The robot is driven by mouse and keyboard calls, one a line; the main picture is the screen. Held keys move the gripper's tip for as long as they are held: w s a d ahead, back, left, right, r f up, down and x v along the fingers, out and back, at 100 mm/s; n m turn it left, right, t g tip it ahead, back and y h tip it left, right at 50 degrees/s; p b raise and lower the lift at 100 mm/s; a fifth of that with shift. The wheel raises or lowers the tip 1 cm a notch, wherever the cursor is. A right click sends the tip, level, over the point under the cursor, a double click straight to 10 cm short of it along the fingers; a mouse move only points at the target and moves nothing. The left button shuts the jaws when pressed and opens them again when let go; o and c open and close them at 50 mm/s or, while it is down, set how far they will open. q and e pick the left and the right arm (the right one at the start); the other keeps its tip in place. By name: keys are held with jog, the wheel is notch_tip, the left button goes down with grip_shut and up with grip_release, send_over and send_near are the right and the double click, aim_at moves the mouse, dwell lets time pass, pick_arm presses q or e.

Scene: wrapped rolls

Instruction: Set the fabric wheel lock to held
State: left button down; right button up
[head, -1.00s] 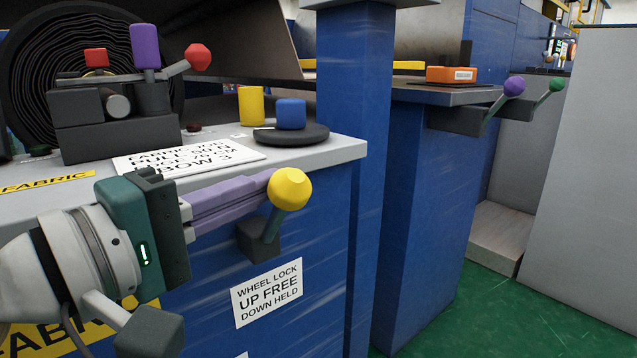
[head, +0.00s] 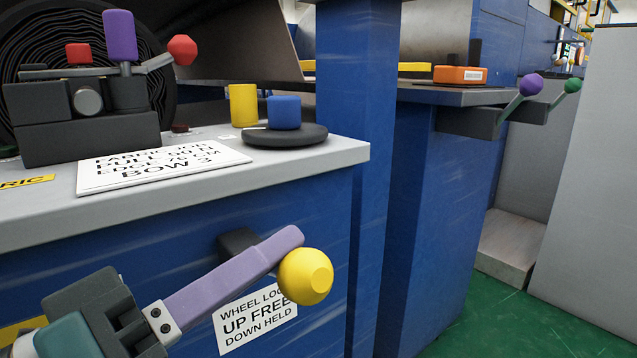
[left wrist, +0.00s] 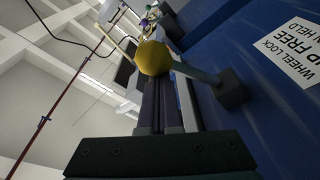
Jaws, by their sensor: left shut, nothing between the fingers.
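The wheel lock lever has a yellow knob (head: 305,276) and a dark mount (head: 236,241) on the blue cabinet front. In the head view the knob sits lower than the mount, so the lever slopes down and out; its stem is hidden behind my fingers. In the left wrist view the knob (left wrist: 154,57) and grey stem (left wrist: 195,71) show, with the mount at right. My left gripper (head: 290,238) is shut and empty, its purple fingers lying across the lever just above the knob, apparently touching. A label (head: 255,318) reads up free, down held. My right gripper is out of view.
The grey bench top (head: 330,150) above holds a job card (head: 160,165), a yellow cylinder (head: 243,105), a blue cylinder (head: 284,112) on a dark disc, and a block with red and purple knobs. Green floor is free at right.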

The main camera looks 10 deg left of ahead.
pick_arm(q)
jog(key=shift+s+d+f+m+h+b, duration=0.25)
jog(key=shift+f+m, duration=0.6)
jog(key=shift+m, duration=0.45)
jog(key=shift+s+d+f+m+h+b, duration=0.15)
jog(key=shift+f+m+h+b, duration=0.2)
jog(key=shift+f+m, duration=0.75)
jog(key=shift+s+d+f+m+h+b, duration=0.25)
jog(key=shift+f+m, duration=0.35)
jog(key=shift+m, duration=0.9)
jog(key=shift+a+h, duration=0.1)
jog(key=shift+h, duration=0.15)
jog(key=p+v, duration=0.2)
jog(key=v, duration=0.7)
jog(key=shift+s+a, duration=0.3)
jog(key=shift+s, duration=0.05)
